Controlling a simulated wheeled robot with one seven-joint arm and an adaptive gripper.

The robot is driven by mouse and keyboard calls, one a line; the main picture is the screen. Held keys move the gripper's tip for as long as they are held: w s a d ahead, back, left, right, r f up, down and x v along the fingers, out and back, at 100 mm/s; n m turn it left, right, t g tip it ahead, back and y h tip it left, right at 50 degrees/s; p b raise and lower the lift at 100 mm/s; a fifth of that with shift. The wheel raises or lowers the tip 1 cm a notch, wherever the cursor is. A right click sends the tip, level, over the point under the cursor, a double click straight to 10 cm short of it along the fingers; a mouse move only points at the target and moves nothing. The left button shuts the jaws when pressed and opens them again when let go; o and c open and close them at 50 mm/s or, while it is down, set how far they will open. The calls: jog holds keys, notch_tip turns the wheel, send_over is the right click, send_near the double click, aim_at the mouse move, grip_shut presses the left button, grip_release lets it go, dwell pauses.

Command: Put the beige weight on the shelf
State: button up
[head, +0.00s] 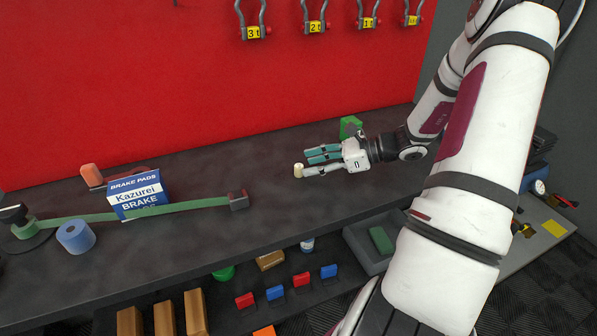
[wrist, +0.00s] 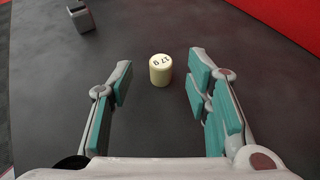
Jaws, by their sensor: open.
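The beige weight (head: 298,170) is a small cylinder standing upright on the dark bench top. It also shows in the wrist view (wrist: 160,70), with dark lettering on its top face. My gripper (head: 312,160) is low over the bench, just right of the weight in the head view. In the wrist view my gripper (wrist: 158,92) is open, with the weight ahead and between the lines of its two teal-padded fingers, not touched. The shelf (head: 290,292) is probably the dark level under the bench top, holding several blocks.
A Kazurei brake pad box (head: 140,195), a green strap (head: 190,207) with a dark end block (head: 238,200) and a blue roll (head: 75,237) lie left on the bench. A green object (head: 350,126) stands behind my gripper. A grey bin (head: 365,248) sits below the bench edge.

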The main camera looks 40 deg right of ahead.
aim_at(302, 166)
jog(key=x, duration=0.3)
jog(key=shift+w+f, duration=0.1)
jog(key=shift+f, duration=0.05)
jog(key=c, duration=1)
